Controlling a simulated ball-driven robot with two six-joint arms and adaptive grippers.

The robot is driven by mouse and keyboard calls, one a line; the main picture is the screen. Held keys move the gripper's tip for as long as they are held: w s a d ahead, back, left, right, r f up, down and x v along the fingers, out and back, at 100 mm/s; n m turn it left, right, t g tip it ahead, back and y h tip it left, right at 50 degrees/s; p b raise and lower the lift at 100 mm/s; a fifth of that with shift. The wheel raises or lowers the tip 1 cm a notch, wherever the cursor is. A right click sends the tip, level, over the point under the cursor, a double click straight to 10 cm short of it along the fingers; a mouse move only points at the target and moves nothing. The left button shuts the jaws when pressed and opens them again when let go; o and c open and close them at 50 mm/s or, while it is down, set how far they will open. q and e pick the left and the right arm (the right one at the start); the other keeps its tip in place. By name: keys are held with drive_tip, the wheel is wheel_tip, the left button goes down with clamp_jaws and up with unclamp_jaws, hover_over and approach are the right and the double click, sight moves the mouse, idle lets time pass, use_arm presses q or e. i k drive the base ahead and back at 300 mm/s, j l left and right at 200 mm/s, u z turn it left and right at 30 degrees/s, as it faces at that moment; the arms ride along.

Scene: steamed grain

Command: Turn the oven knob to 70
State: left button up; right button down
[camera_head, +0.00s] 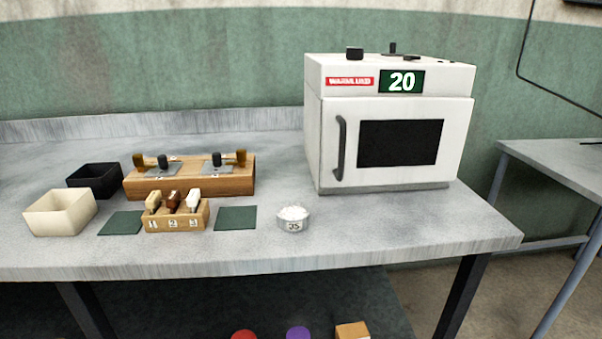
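A white oven (393,125) stands on the right part of the table with its door closed. Its front display (401,82) reads 20, beside a red label (349,81). On its top are a black round knob (354,53) at the left, a taller black piece (392,48) in the middle, and small dark parts toward the right. I cannot tell from this view which of these is the temperature knob. Neither of my grippers shows in the view.
Left on the grey table (370,229) are a wooden block (230,181) with handles, a small numbered rack (177,218), green mats (236,218), a cream box (60,212) and a black box (93,177). A small bowl (293,225) stands before the oven.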

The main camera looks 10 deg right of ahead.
sight(352, 54)
drive_tip(key=i+j+z, duration=0.25)
drive_tip(key=z, duration=0.15)
drive_tip(key=i+j+z, duration=0.2)
drive_tip(key=z, duration=0.2)
drive_tip(key=i+j+z, duration=0.15)
drive_tip(key=j+z, duration=0.2)
drive_tip(key=j, duration=0.1)
